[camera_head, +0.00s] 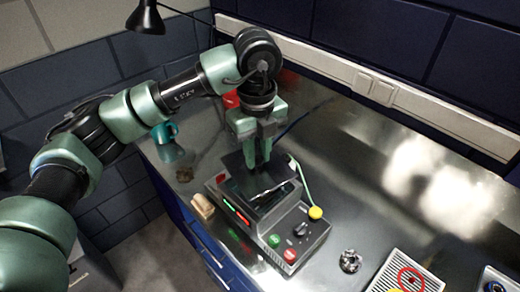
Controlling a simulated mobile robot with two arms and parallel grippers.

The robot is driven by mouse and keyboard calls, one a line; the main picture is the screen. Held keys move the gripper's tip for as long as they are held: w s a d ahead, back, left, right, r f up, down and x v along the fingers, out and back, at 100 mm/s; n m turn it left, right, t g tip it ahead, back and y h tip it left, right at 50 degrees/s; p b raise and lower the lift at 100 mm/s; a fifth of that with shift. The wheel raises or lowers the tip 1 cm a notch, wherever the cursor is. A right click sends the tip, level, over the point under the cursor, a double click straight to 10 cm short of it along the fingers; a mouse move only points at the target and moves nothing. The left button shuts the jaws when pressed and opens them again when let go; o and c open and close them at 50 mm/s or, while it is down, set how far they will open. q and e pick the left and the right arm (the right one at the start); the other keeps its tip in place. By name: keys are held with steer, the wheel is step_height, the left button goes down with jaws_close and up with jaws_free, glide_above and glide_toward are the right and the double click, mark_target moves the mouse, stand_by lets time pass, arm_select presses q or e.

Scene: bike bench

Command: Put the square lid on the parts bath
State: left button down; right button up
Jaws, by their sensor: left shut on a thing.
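The parts bath (288,222) is a grey box with a sloped panel. It has red and green display bars, a black knob, and green and red buttons. It stands on the metal bench. My left gripper (258,163) comes down over the bath's back part, fingers pointing down. It is shut on the square lid (238,183), a dark flat plate at the bath's top. The fingers hide part of the lid. I cannot tell whether the lid rests on the rim or is just above it. My right gripper is out of view.
A yellow-ended green cable (306,190) lies right of the bath. A metal part (350,261) and a striped tray (405,274) are front right. The bench's right middle is clear.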

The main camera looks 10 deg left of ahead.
mark_target(260, 167)
arm_select(q)
steer(key=shift+w+d+r+n, duration=0.15)
steer(key=shift+d+n, duration=0.05)
steer(key=shift+n, duration=1.1)
steer(key=shift+f+b, duration=1.05)
steer(key=shift+f, duration=1.05)
steer(key=shift+f+b, duration=0.7)
steer(key=shift+f, duration=0.15)
steer(key=shift+b, duration=0.35)
steer(key=shift+f+b, duration=0.5)
steer(key=shift+f, duration=0.05)
steer(key=c, duration=1.1)
jaws_free()
